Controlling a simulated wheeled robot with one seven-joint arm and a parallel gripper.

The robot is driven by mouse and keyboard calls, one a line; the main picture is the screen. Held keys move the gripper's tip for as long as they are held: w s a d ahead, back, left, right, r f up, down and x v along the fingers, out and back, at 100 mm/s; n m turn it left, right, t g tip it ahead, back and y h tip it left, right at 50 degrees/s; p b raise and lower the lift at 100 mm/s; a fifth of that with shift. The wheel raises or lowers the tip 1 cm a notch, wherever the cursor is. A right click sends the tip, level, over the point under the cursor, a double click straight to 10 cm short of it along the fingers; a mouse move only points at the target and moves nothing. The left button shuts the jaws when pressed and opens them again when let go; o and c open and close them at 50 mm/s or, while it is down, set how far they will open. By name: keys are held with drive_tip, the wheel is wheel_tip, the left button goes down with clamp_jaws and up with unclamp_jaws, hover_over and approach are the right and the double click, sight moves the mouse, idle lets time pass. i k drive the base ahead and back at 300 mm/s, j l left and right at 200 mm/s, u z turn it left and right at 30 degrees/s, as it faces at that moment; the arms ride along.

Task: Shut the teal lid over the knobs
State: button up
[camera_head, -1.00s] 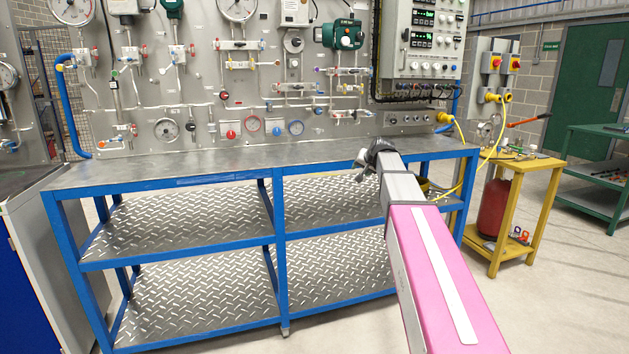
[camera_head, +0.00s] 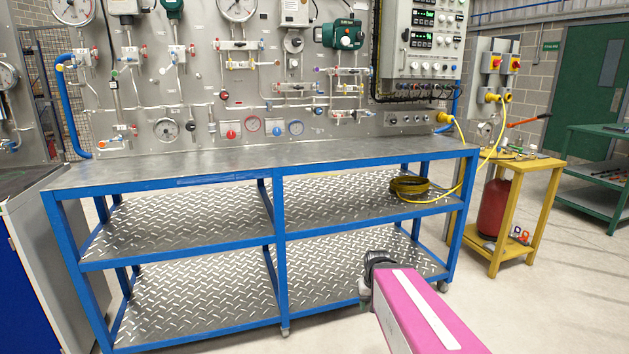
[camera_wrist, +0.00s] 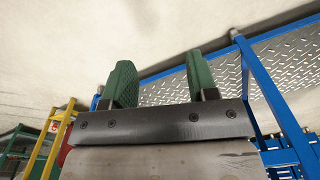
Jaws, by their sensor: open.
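I cannot make out a teal lid in either view. White knobs (camera_head: 430,66) sit in a row low on the grey control box at the upper right. A small grey box with dark knobs (camera_head: 405,120) stands below it at the back of the bench. My gripper shows at the end of my pink arm in front of the lower shelf, well below and apart from the knobs. In the wrist view my gripper (camera_wrist: 160,75) has two green fingers spread apart with nothing between them.
The steel bench top (camera_head: 240,164) with its blue frame is clear. A coiled yellow cable (camera_head: 409,187) lies on the middle shelf and runs up to the right. A yellow stand (camera_head: 535,170) with a red cylinder (camera_head: 492,206) is to the right. A teal-green instrument (camera_head: 342,34) hangs on the panel.

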sight(328, 29)
drive_tip(key=i+j+z, duration=0.15)
drive_tip(key=j, duration=0.45)
drive_tip(key=i+j+z, duration=0.1)
drive_tip(key=j, duration=0.5)
drive_tip(key=i+j+z, duration=0.15)
drive_tip(key=j, duration=0.5)
drive_tip(key=l+z, duration=0.15)
drive_tip(key=k, duration=0.05)
